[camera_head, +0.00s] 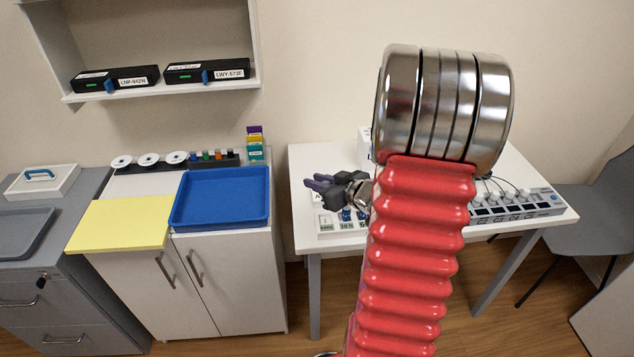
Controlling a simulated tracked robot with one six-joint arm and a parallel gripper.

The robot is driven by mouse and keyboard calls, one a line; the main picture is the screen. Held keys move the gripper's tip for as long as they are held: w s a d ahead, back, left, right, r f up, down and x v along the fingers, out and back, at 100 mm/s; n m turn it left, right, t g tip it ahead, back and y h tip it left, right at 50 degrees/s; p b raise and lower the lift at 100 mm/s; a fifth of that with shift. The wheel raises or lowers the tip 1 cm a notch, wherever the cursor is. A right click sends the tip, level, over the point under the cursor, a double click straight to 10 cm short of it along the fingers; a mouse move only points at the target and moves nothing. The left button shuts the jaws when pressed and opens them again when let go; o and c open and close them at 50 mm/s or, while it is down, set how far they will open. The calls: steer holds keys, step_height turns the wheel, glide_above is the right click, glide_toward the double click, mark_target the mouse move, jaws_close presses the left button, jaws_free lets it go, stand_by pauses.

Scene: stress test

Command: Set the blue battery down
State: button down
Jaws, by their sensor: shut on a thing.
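My gripper (318,187) is over the left part of the white table, its dark fingers pointing left. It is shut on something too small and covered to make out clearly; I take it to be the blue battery. Below it is a pale tray (326,223) with labelled slots. Small blue pieces (347,215) show at this tray, close below the gripper; I cannot tell whether one is the held battery. My red ribbed arm and its metal joint hide the middle of the table.
A grey device with several slots and cables (520,205) stands at the table's (390,240) right. To the left are a blue tray (222,171), a yellow board (122,222), white spools (149,159) and a grey tray (22,230). Black boxes (117,78) sit on a shelf.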

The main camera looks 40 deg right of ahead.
stand_by(0.4)
steer(key=d+m+h, duration=0.2)
steer(key=d, duration=0.3)
steer(key=w+a+r+m+h, duration=0.1)
steer(key=w+a, duration=0.4)
steer(key=a, duration=0.2)
steer(key=w+a+h, duration=0.1)
steer(key=w+a, duration=0.3)
steer(key=a, duration=0.3)
steer(key=w+a+r+n+y, duration=0.1)
steer(key=w+a+y, duration=0.1)
steer(key=a, duration=0.9)
steer(key=w+a+n+y, duration=0.2)
steer(key=a, duration=0.9)
steer(key=shift+a+r, duration=0.3)
steer(key=shift+r, duration=0.05)
steer(key=s+f, duration=0.5)
steer(key=f, duration=0.1)
steer(key=shift+f, duration=0.15)
